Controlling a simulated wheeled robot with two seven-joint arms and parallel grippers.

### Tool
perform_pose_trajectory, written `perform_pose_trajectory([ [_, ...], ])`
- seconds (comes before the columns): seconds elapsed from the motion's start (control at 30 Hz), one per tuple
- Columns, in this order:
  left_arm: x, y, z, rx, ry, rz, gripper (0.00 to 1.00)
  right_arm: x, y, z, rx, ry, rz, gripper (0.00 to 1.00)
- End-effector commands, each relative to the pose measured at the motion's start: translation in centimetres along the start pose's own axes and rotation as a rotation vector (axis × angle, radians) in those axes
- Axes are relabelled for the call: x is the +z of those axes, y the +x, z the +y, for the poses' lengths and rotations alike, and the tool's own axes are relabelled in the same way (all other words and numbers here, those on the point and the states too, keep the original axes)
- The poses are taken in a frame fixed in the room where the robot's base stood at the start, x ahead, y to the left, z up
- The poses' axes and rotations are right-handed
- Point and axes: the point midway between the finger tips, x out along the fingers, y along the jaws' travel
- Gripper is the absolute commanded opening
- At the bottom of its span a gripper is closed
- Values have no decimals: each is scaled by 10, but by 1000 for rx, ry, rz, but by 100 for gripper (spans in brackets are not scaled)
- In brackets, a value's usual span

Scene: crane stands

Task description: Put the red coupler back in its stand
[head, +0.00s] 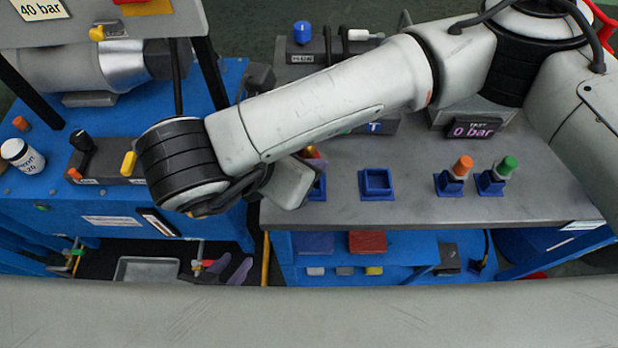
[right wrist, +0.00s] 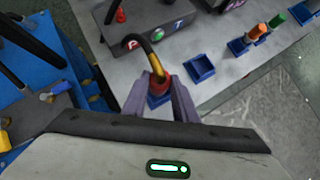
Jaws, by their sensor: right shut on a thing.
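The red coupler (right wrist: 164,80), with a black and yellow hose (right wrist: 150,52) rising from it, is between the fingers of my right gripper (right wrist: 160,86), which is shut on it. Part of the coupler shows in the head view (head: 313,154) beyond my wrist. A blue stand (right wrist: 153,99) shows right under the coupler; in the head view the stand (head: 319,188) is partly hidden by my gripper. I cannot tell whether the coupler is seated in it.
An empty blue stand (head: 377,196) is to the right. Orange (head: 463,166) and green (head: 507,166) couplers stand upright farther right. A display (head: 474,129) reads 0 bar. A blue bench (head: 50,215) with a white bottle (head: 22,155) is at left.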

Motion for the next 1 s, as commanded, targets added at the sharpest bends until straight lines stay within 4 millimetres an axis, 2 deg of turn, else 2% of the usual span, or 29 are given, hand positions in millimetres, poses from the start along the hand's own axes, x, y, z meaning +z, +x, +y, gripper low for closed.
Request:
perform_pose_trajectory([
  [0.27,2,2,0,0,0,-1,31,-1,2,0,1,0,0,1],
  [1.0,26,23,-2,0,-1,-5,31,-16,19,0,2,0,0,1],
])
